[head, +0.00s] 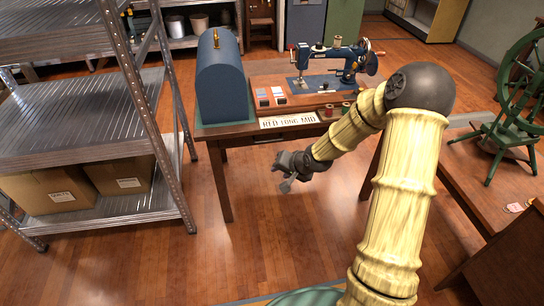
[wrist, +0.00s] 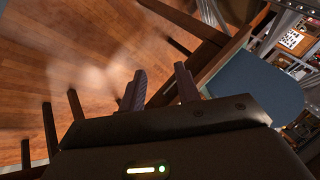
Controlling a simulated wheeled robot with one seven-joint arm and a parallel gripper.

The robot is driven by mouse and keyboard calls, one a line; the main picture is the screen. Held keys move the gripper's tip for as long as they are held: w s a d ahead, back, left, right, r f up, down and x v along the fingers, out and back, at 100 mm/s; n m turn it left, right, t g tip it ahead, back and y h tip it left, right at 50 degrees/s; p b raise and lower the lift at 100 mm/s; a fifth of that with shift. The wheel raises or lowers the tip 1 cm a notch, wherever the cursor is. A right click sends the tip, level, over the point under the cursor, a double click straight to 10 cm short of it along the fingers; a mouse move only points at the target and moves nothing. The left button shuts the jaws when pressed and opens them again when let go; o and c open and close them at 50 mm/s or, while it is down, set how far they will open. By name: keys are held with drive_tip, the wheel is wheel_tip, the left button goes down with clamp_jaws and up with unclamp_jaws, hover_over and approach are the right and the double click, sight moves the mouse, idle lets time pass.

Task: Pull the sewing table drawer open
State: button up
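The wooden sewing table (head: 212,131) stands in the middle of the head view, with a blue sewing machine (head: 335,62) on top. Its drawer front (head: 262,141) shows as a narrow strip under the tabletop, with a small dark handle; it looks closed. My gripper (head: 279,176) hangs in front of and below the drawer, apart from it. In the wrist view, the two fingers of my gripper (wrist: 160,82) stand apart with nothing between them. Part of the table's wood (wrist: 202,58) shows beyond the fingers. I cannot make out the handle there.
A blue domed case (head: 222,85) and a lettered card (head: 290,120) sit on the table. A metal shelf (head: 75,120) with cardboard boxes (head: 50,188) stands left. A green spinning wheel (head: 510,95) stands on a wooden surface at right. The floor before the table is clear.

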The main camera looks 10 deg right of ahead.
sight(270, 141)
drive_tip(key=w+d+f+m+t+y+b, duration=0.2)
drive_tip(key=w+d+f+m+t+b, duration=0.6)
drive_tip(key=w+f+m+b, duration=0.1)
drive_tip(key=w+f+b, duration=0.1)
drive_tip(key=w+b, duration=0.1)
drive_tip(key=w, duration=0.1)
drive_tip(key=shift+d+b, duration=0.15)
drive_tip(key=shift+b, duration=0.15)
drive_tip(key=shift+w+f, duration=0.1)
drive_tip(key=b+x, duration=0.4)
drive_tip(key=x, duration=1.3)
drive_tip(key=shift+a, duration=0.3)
drive_tip(key=shift+d, duration=0.1)
clamp_jaws()
